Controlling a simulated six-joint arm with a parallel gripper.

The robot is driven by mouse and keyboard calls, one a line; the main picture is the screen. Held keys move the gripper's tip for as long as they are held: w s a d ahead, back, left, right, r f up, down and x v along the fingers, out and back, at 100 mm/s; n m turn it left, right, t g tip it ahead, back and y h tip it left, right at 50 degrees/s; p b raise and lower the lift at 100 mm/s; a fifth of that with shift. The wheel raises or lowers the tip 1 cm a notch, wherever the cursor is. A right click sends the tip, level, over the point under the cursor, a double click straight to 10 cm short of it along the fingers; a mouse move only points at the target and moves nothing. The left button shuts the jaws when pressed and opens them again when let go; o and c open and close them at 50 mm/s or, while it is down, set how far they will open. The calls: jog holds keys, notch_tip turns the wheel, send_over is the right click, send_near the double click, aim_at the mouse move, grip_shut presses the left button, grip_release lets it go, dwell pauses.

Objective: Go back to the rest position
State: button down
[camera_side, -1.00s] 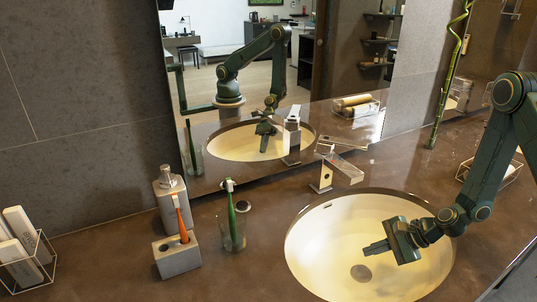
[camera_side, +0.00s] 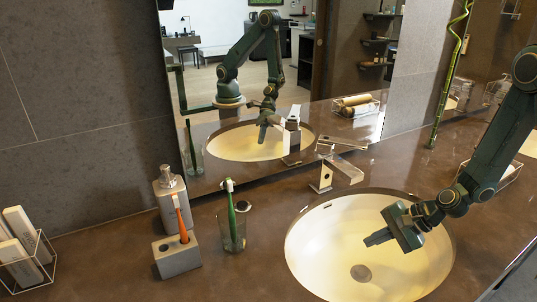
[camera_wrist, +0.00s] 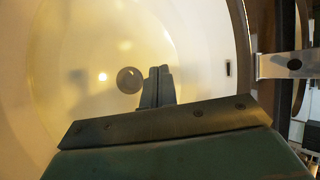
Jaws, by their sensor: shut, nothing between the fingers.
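My gripper (camera_side: 378,238) is dark green and hangs over the cream sink basin (camera_side: 330,225) in the side view, its fingers pointing left. Its fingers are shut with nothing between them. In the wrist view the closed fingers of my gripper (camera_wrist: 158,82) show over the pale basin (camera_wrist: 60,60), beside the round drain (camera_wrist: 129,80). A green toothbrush (camera_side: 231,205) stands in a clear glass (camera_side: 233,240), and an orange toothbrush (camera_side: 181,215) stands in a grey block holder (camera_side: 178,262). Both are well left of my gripper.
A metal faucet (camera_side: 322,178) stands behind the basin; it also shows in the wrist view (camera_wrist: 285,65). A soap dispenser (camera_side: 168,195) and a wire basket (camera_side: 40,272) stand at the left. A mirror (camera_side: 230,95) rises behind the counter. The counter between glass and basin is mostly clear.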

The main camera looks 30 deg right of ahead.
jog(key=s+a+r+n+g+h, duration=0.15)
jog(key=s+r+n, duration=0.3)
jog(key=r, duration=0.45)
jog(key=s+r+n+h, duration=0.2)
jog(key=s+r+n, duration=0.1)
jog(key=r+n, duration=0.4)
jog(key=s+d+r+n+t+h, duration=0.1)
jog(key=s+d+r+n+h, duration=0.1)
jog(key=s+r, duration=0.9)
jog(key=shift+s+r+n, duration=0.15)
jog(key=shift+s+n, duration=0.7)
jog(key=shift+s, duration=0.3)
